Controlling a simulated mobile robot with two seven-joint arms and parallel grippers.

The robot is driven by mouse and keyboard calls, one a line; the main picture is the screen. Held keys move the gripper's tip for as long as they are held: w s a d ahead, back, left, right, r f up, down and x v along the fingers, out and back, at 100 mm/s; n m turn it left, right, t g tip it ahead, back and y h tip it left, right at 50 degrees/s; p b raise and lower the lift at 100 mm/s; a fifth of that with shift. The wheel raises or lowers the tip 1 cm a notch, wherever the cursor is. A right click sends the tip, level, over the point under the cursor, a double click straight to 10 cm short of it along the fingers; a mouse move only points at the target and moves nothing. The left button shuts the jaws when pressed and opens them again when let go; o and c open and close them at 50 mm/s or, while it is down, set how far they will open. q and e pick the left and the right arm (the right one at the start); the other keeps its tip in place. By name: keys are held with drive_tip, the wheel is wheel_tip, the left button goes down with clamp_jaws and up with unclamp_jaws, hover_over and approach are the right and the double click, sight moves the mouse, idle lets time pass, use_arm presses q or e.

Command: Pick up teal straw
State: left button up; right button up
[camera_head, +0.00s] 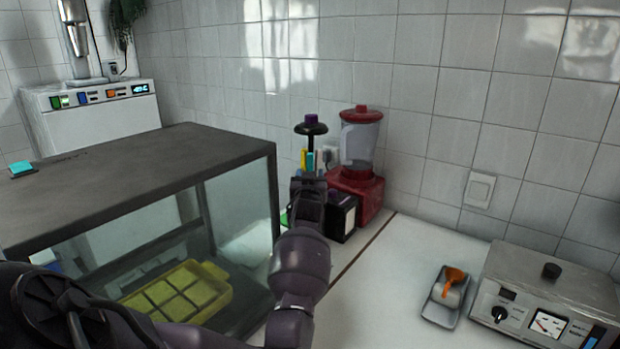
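A straw holder with a dark domed, purple-knobbed top (311,125) stands at the back, left of the red blender. Several coloured straws show under the top, among them a yellow straw (304,161) and a bluish one beside it. They are too small for me to tell which is teal. My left gripper (308,188) is raised right in front of the holder and hides its lower part. I cannot see whether its fingers are open or shut, or whether they touch a straw. My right gripper is not in view.
A glass display case (150,165) with a dark top fills the left, with a yellow tray (180,292) inside. The red blender (361,160) and a dark box (342,217) stand close by the gripper. The white counter (385,285) is clear up to a small grey tray (441,312).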

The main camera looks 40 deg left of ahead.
use_arm(q)
clamp_jaws()
idle(0.3)
